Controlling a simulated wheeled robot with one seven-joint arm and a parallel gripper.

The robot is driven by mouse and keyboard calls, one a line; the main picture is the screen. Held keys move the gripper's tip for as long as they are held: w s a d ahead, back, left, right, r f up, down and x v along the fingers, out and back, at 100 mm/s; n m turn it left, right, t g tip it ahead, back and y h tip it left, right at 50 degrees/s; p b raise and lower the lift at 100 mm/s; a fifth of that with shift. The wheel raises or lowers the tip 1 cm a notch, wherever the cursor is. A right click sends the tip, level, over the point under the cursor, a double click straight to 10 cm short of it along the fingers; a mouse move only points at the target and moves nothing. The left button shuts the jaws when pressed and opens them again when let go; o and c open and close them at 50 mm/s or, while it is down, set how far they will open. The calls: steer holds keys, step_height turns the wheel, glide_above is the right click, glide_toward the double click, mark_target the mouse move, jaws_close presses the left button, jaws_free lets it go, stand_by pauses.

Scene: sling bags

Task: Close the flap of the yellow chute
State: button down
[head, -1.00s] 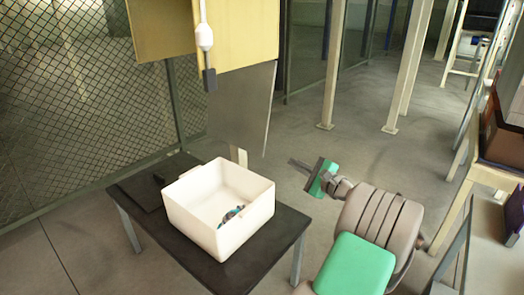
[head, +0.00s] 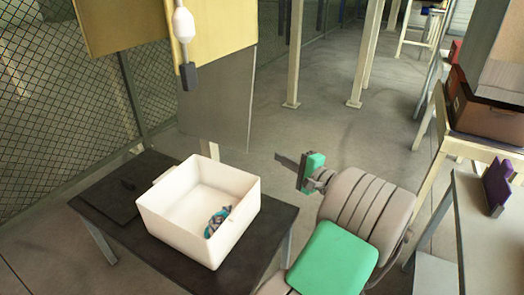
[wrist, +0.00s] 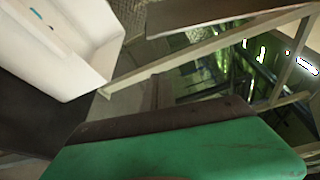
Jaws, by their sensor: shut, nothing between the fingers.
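The yellow chute (head: 215,25) is at the top left of the head view, cut off by the picture's top edge. A grey, flat flap (head: 217,105) hangs down from its lower edge, behind the white bin. My gripper (head: 283,160) is shut and empty, to the right of the flap and lower in the picture, apart from it. In the wrist view the green gripper body fills the bottom, with a dark finger (wrist: 153,92) beyond it. The chute and flap cannot be made out there.
A white bin (head: 165,228) with small blue and dark items (head: 218,221) stands on a dark table (head: 268,218) below the chute. A white and dark pendant (head: 184,25) hangs before the chute. A mesh fence is behind. Shelves with a brown box (head: 485,112) stand right.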

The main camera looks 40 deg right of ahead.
steer(key=w+a+b, duration=0.3)
steer(key=w+b, duration=0.1)
steer(key=w, duration=0.4)
steer(key=shift+w+a, duration=0.25)
steer(key=shift+a, duration=0.15)
steer(key=shift+r, duration=0.1)
